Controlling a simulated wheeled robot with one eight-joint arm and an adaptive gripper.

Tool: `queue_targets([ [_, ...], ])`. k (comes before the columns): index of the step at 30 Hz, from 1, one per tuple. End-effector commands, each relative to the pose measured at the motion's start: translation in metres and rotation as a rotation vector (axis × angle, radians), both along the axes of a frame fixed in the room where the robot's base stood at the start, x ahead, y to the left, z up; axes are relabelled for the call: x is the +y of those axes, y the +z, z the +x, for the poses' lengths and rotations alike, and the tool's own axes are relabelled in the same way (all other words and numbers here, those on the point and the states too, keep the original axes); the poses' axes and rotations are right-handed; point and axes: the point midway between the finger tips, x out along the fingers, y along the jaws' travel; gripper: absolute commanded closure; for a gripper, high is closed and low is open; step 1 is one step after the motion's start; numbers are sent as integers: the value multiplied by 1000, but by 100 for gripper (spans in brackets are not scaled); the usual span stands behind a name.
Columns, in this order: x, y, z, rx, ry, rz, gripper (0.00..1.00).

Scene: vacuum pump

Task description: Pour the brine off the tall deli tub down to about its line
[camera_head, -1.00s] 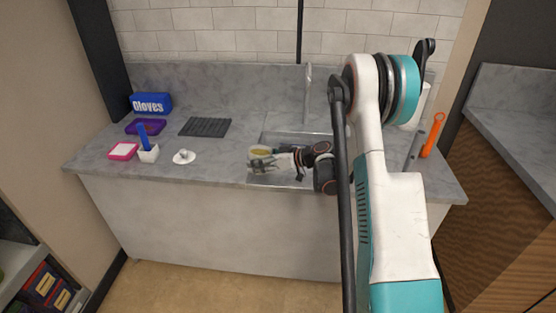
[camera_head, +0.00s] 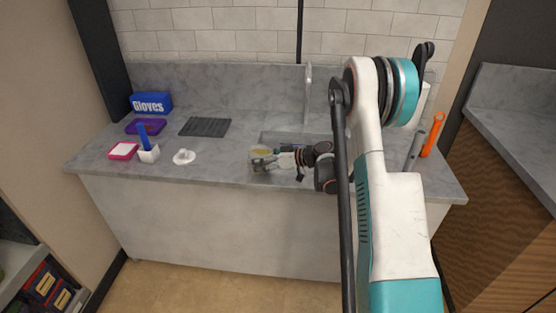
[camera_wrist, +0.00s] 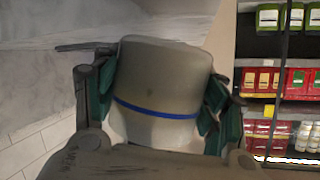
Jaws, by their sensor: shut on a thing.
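The deli tub (camera_wrist: 165,85) fills the middle of the wrist view. It is pale and cloudy, with a blue line around it, and it looks tilted there. My gripper (camera_wrist: 150,105) has its fingers on both sides of the tub and is shut on it. In the head view the tub (camera_head: 262,153) shows small and yellowish at the end of my gripper (camera_head: 266,162), over the front left part of the sink. The brine level cannot be made out.
The sink (camera_head: 285,136) with a tall tap (camera_head: 308,95) lies behind my gripper. On the counter to the left are a white round item (camera_head: 184,157), a white holder with a blue item (camera_head: 148,152), a pink tray (camera_head: 123,151), a black mat (camera_head: 205,127) and a gloves box (camera_head: 151,103).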

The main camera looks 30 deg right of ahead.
Motion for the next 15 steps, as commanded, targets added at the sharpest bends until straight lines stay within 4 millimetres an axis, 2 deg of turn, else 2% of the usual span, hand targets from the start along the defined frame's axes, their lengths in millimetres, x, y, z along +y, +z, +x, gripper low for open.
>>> queue_targets([
  [15,-2,-1,1,15,-1,27,58],
])
